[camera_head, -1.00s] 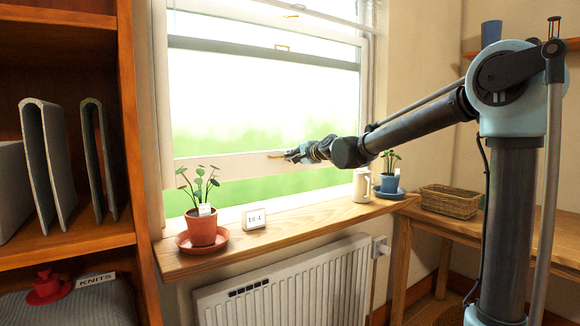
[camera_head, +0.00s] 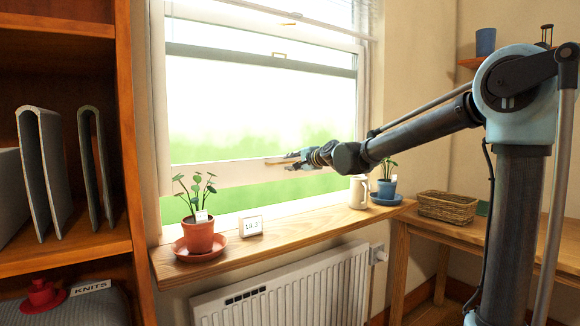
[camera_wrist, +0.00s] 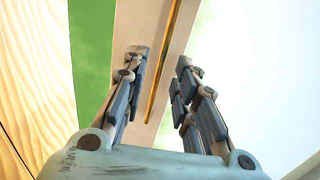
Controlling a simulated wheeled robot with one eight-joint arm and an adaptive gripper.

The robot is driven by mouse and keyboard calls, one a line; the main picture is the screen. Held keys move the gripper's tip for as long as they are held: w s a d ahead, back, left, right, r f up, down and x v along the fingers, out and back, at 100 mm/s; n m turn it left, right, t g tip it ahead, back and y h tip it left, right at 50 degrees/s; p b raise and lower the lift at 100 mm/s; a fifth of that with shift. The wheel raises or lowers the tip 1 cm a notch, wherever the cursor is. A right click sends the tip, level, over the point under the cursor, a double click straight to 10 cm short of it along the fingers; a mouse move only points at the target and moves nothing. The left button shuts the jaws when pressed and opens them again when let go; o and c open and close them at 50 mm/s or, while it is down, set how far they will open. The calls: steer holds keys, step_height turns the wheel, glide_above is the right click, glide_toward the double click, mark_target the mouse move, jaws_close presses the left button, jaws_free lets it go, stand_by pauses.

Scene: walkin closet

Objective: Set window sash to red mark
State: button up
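The white window sash (camera_head: 225,174) is partly raised, with a green gap between its bottom rail and the wooden sill. A thin brass lift strip (camera_head: 279,161) runs along this rail. My gripper (camera_head: 291,161) is at the strip's right part in the head view. In the wrist view my gripper (camera_wrist: 163,58) is open, with one finger on each side of the brass strip (camera_wrist: 163,75) and gaps visible beside it. Whether a finger touches the rail (camera_wrist: 128,28) cannot be told. No red mark can be made out on the window frame.
On the sill (camera_head: 290,235) stand a potted plant (camera_head: 199,236), a small display card (camera_head: 249,226), a cream mug (camera_head: 359,191) and a blue-potted plant (camera_head: 386,188). A radiator (camera_head: 290,290) is below. A shelf unit (camera_head: 65,256) stands at left, a basket (camera_head: 447,206) at right.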

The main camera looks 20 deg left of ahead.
steer(key=v, duration=0.9)
steer(key=shift+s+d, duration=0.15)
steer(key=shift+d, duration=0.2)
